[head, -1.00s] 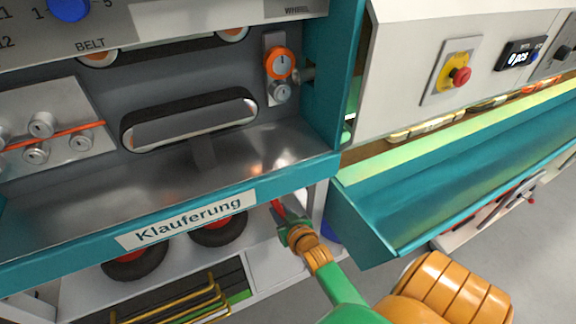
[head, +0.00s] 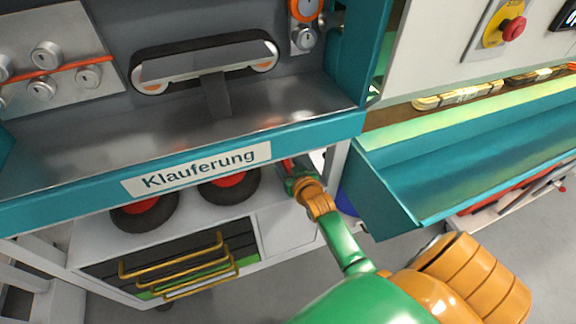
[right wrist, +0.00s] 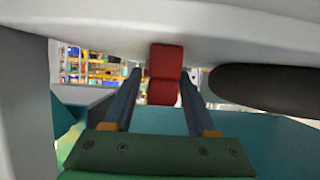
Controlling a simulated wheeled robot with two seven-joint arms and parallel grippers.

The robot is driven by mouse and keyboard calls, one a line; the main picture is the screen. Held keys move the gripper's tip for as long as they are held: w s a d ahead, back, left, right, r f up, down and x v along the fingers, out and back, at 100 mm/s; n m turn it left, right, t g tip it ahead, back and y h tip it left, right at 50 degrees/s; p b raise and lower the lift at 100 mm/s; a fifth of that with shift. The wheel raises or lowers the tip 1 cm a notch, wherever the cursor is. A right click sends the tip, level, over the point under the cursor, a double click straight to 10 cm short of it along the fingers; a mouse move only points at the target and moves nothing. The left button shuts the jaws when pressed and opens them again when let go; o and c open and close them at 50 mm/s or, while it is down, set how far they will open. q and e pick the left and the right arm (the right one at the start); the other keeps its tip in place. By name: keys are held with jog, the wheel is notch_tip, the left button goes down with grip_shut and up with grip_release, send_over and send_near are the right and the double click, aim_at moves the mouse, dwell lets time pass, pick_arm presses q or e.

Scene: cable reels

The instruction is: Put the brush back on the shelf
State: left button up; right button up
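A red block (right wrist: 165,75), probably part of the brush, shows in the right wrist view between the fingers of my right gripper (right wrist: 161,75). The fingers stand apart, with a gap beside the block on the left; on the right it is close to the finger. In the head view a bit of red (head: 288,165) shows at the tip of my right gripper (head: 291,173), just under the machine's front ledge. The bristles cannot be made out. The grey shelf (head: 90,233) lies under the ledge, left of the gripper. My left gripper is not in view.
Black wheels with red hubs (head: 230,187) sit on the shelf left of the gripper. The teal ledge labelled Klauferung (head: 310,137) overhangs it. A teal trough (head: 400,200) stands close on the right. Yellow handles (head: 175,265) stick out below the shelf. Grey floor lies at lower right.

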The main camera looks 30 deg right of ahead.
jog(key=shift+s+a+r, duration=0.1)
jog(key=shift+s+r, duration=0.1)
jog(key=shift+s, duration=0.05)
jog(key=s+a+r+p, duration=0.1)
jog(key=s+p, duration=0.3)
jog(key=s, duration=0.6)
jog(key=s+a+r+p, duration=0.1)
jog(key=s+a+p, duration=0.3)
jog(key=s, duration=0.7)
jog(key=shift+s+r, duration=0.2)
jog(key=shift+r, duration=0.2)
jog(key=s+a+f+n+g+y+p, duration=0.1)
jog(key=s+a+f+g+y+p, duration=0.25)
jog(key=a+f, duration=0.35)
jog(key=s+d+f+n+g+p, duration=0.1)
jog(key=s+f+n+g+p, duration=0.2)
jog(key=s+f+g, duration=0.5)
jog(key=s+f+n, duration=0.1)
jog(key=s+f, duration=0.1)
jog(key=s, duration=0.4)
jog(key=shift+d+p, duration=0.35)
jog(key=shift+p, duration=0.05)
